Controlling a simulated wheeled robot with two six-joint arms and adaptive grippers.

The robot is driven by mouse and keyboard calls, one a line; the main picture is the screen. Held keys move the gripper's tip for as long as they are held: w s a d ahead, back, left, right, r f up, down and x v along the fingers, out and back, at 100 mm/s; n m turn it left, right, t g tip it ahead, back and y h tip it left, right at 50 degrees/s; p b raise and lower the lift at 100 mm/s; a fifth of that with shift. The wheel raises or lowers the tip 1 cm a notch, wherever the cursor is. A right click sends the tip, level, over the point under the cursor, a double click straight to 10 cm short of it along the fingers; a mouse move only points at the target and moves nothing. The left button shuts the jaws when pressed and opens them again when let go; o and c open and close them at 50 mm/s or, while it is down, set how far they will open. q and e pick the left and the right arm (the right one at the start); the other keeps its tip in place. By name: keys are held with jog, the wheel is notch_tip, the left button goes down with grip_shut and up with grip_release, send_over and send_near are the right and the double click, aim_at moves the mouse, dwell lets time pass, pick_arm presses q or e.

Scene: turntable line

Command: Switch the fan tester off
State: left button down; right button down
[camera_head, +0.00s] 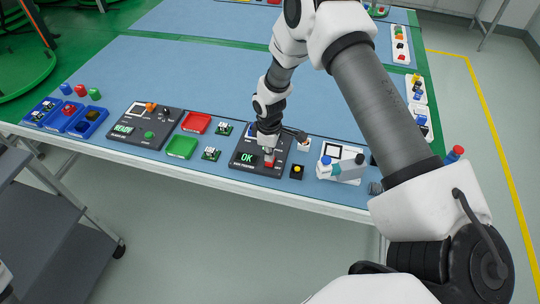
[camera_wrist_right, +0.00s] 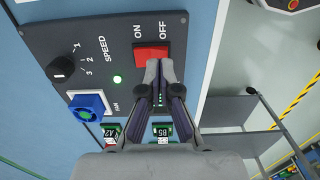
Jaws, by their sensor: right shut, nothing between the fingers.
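My left gripper is out of view.
A second dark panel (camera_head: 125,137) stands to the left, beyond red (camera_head: 196,122) and green (camera_head: 182,147) trays. A yellow-topped button box (camera_head: 296,172) and a white device (camera_head: 342,166) stand close to the right. Blue bins (camera_head: 84,121) sit at the far left.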

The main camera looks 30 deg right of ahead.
aim_at(269, 163)
jog(key=shift+f+b, duration=0.65)
jog(key=shift+f, duration=0.35)
dwell(0.3)
notch_tip(269, 163, up, 7)
jog(key=p, duration=0.5)
jog(key=shift+r+p, duration=0.1)
jog(key=shift+p, duration=0.2)
